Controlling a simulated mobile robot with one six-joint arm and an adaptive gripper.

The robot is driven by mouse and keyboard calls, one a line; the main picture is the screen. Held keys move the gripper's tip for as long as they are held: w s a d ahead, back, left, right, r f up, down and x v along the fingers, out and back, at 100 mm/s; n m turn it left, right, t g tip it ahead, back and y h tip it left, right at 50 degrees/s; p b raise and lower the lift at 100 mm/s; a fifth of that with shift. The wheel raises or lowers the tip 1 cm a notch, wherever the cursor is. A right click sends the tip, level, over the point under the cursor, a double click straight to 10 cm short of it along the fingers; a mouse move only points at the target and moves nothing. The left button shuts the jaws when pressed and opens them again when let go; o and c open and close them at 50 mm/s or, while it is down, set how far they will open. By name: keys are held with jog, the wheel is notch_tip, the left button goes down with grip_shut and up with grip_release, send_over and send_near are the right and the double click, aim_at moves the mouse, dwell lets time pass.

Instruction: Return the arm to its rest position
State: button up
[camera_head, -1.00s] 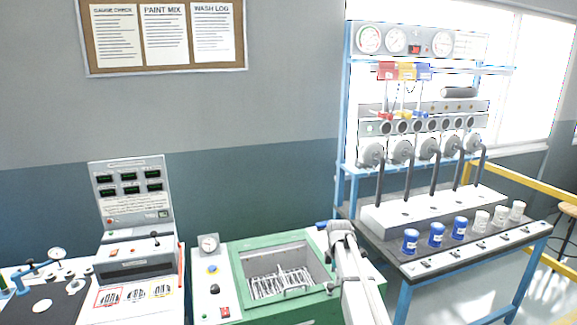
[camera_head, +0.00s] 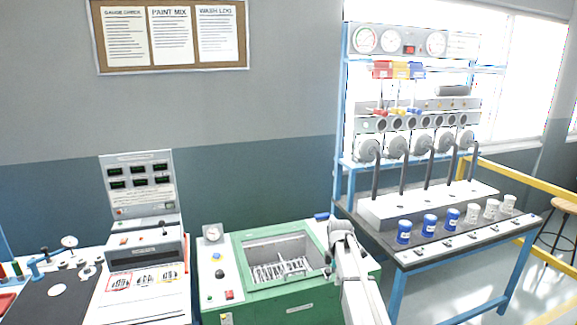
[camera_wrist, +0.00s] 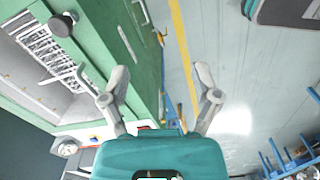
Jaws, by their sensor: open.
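My gripper (camera_wrist: 160,90) shows in the wrist view with its two grey fingers spread wide and nothing between them. Beyond the fingers are the side of the green washer (camera_wrist: 150,40) and the grey floor with a yellow line. In the head view my arm rises at the lower middle, in front of the right side of the green washer (camera_head: 300,300). The gripper's fingers cannot be made out there. A blue piece (camera_head: 321,216) shows behind the arm at the washer's back right edge.
The blower bench (camera_head: 440,250) stands at right, with several blue cups (camera_head: 429,224) and white cups (camera_head: 491,208) along its front. A grey tester (camera_head: 140,190) stands at left. Yellow rails (camera_head: 540,190) and a stool (camera_head: 562,207) are at far right. Open floor lies right of the washer.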

jog(key=s+f+m+b, duration=0.4)
jog(key=s+m, duration=0.5)
jog(key=s, duration=0.6)
jog(key=s+f+m+b, duration=0.4)
jog(key=s+m, duration=0.5)
jog(key=s, duration=0.5)
jog(key=shift+s+d+f+m, duration=0.15)
jog(key=shift+s+d+m, duration=0.05)
jog(key=shift+s+m, duration=0.2)
